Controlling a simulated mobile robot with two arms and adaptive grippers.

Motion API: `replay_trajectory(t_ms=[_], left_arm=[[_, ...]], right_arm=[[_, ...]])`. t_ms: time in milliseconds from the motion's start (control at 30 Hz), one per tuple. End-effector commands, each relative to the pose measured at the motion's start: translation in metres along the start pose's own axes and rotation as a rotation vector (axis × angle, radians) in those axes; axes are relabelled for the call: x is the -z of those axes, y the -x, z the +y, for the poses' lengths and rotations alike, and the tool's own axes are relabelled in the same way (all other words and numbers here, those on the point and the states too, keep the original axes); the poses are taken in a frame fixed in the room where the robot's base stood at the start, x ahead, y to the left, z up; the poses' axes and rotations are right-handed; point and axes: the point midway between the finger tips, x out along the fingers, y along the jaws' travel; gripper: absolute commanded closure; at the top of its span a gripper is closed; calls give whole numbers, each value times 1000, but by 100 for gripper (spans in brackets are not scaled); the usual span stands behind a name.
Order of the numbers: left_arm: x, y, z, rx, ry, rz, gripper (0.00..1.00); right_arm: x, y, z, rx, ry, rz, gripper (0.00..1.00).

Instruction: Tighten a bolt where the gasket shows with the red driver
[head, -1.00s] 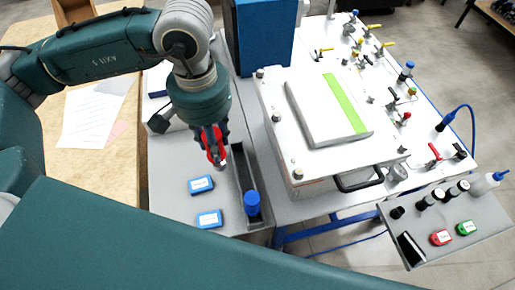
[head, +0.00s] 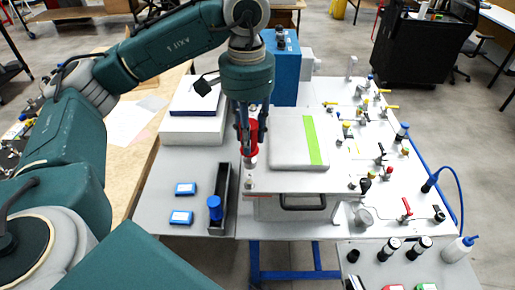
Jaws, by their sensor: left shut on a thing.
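My left gripper (head: 250,130) is shut on the red driver (head: 250,148), which hangs upright. The driver's tip is at a bolt (head: 249,183) at the front left corner of the analyser's white top plate (head: 292,181). I cannot tell whether the tip touches the bolt. Another bolt (head: 352,184) stands at the front right corner. The back left of the plate is hidden behind the gripper and arm. I cannot make out a gasket. My right gripper is not in view.
A grey lid (head: 289,140) with a green stripe lies on the plate. A blue-topped driver (head: 215,208) stands in a dark trough (head: 223,180), left of the analyser. Two blue boxes (head: 183,203) lie beside it. Valves (head: 381,155) crowd the right side.

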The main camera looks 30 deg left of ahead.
Motion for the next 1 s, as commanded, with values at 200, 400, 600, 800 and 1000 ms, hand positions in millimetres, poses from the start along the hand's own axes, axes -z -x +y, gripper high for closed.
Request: replay_trajectory(t_ms=[200,400,600,800,1000], left_arm=[[0,-8,-1,0,-1,0,100],[0,-24,0,-1,-1,0,100],[0,-44,0,-1,-1,1,100],[0,-56,0,0,-1,1,100],[0,-55,0,0,-1,1,100]], right_arm=[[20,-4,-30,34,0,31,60],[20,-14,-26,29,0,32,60],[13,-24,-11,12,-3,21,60],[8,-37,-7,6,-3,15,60],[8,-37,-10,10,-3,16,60]])
